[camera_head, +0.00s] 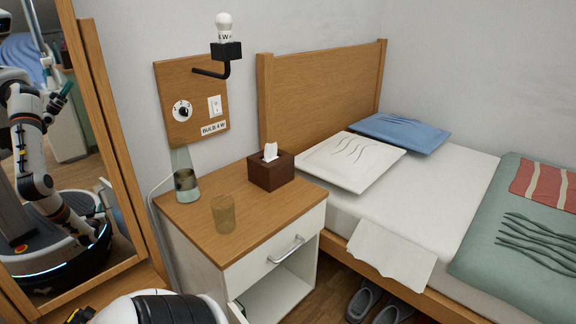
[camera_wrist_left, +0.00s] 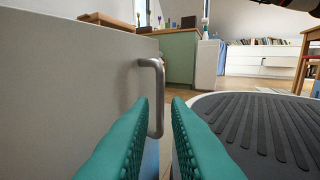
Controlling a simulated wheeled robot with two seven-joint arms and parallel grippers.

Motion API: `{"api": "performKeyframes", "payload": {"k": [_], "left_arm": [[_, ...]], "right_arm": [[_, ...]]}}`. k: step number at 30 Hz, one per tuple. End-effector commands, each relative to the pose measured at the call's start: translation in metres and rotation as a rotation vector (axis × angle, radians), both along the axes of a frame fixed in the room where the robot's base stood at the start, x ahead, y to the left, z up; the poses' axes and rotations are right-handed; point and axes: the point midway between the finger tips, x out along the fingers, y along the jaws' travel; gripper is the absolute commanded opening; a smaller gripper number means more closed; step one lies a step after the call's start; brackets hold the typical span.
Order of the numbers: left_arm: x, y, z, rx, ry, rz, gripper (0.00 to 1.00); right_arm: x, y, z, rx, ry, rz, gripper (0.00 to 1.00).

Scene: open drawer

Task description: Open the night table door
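The night table (camera_head: 245,200) has a wooden top and white sides. Its upper drawer front (camera_head: 262,270), with a metal handle (camera_head: 286,249), is shut. Below it the compartment (camera_head: 285,292) stands open to view. The door (camera_head: 237,313) is swung outward; only a bit of its edge shows at the bottom of the head view. In the left wrist view the pale door panel (camera_wrist_left: 70,85) fills the left side. My left gripper (camera_wrist_left: 161,102) is open, its teal fingers apart around the lower part of the door handle (camera_wrist_left: 157,85). My right gripper is not directly in view.
A glass lamp (camera_head: 187,186), a tumbler (camera_head: 223,214) and a tissue box (camera_head: 271,168) stand on the table top. The bed (camera_head: 420,210) is at right, with slippers (camera_head: 375,306) on the floor. A mirror (camera_head: 60,150) at left reflects me.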

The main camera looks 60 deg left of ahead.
Motion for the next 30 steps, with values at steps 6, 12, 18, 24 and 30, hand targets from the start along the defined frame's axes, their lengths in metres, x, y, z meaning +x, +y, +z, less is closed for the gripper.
{"api": "performKeyframes", "payload": {"k": [6,12,18,24,30], "left_arm": [[-0.015,0.018,0.0,0.001,0.001,0.0,0.16],[-0.017,0.02,0.0,0.0,0.0,0.0,0.16],[-0.017,0.02,0.0,0.0,0.0,0.0,0.16],[-0.017,0.019,0.0,0.0,0.0,0.0,0.16],[-0.009,0.019,0.005,0.044,0.025,0.037,0.16]], "right_arm": [[-0.001,0.0,0.001,0.001,-0.008,-0.001,0.36],[-0.001,0.0,0.001,0.002,-0.009,-0.001,0.36],[-0.001,0.0,0.001,0.003,-0.01,0.0,0.36],[-0.001,0.0,0.001,0.003,-0.01,0.0,0.36],[0.017,0.005,-0.012,-0.021,0.077,0.0,0.36]]}}
